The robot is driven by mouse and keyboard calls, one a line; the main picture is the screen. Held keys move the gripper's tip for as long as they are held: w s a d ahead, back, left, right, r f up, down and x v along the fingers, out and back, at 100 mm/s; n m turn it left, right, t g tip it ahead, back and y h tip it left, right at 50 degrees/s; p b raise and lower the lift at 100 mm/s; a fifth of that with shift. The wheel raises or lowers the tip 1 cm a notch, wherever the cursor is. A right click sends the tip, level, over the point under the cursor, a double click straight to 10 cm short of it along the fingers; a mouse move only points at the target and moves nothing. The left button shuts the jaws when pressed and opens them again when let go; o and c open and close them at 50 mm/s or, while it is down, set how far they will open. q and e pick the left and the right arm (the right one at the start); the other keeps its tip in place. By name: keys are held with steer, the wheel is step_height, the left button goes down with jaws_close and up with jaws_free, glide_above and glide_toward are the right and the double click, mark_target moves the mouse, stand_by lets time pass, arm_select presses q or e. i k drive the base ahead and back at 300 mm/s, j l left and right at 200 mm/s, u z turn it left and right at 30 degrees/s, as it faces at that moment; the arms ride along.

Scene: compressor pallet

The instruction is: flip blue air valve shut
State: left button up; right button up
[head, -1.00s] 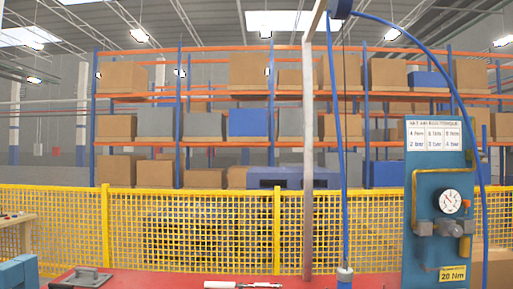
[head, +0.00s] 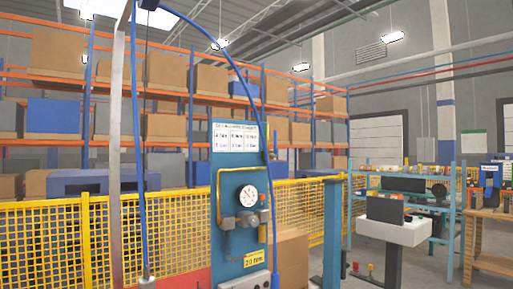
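A blue upright panel (head: 229,170) stands near the middle of the head view. It carries a round white gauge (head: 248,194), grey fittings (head: 246,222) below it, a yellow pipe (head: 219,200) on its left and a yellow "20 Nm" label (head: 254,259) lower down. A blue hose (head: 237,66) arches over from the upper left and runs down behind or beside the panel's right side. I cannot make out a blue valve handle clearly, nor its position. Neither gripper is in view.
A yellow mesh fence (head: 57,240) and loaded racks stand behind. A pale post (head: 117,150) and a hanging blue tool hose (head: 138,150) are left of the panel. To the right are a blue post (head: 333,235), a grey control stand (head: 393,230) and workbenches (head: 490,213).

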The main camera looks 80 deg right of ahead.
mark_target(274, 155)
steer(key=l+z, duration=0.1)
steer(key=z, duration=2.65)
steer(key=i+l+z, duration=0.15)
steer(key=i+l, duration=0.45)
steer(key=i+l+z, duration=0.2)
steer(key=i+l, duration=0.3)
steer(key=i, duration=0.2)
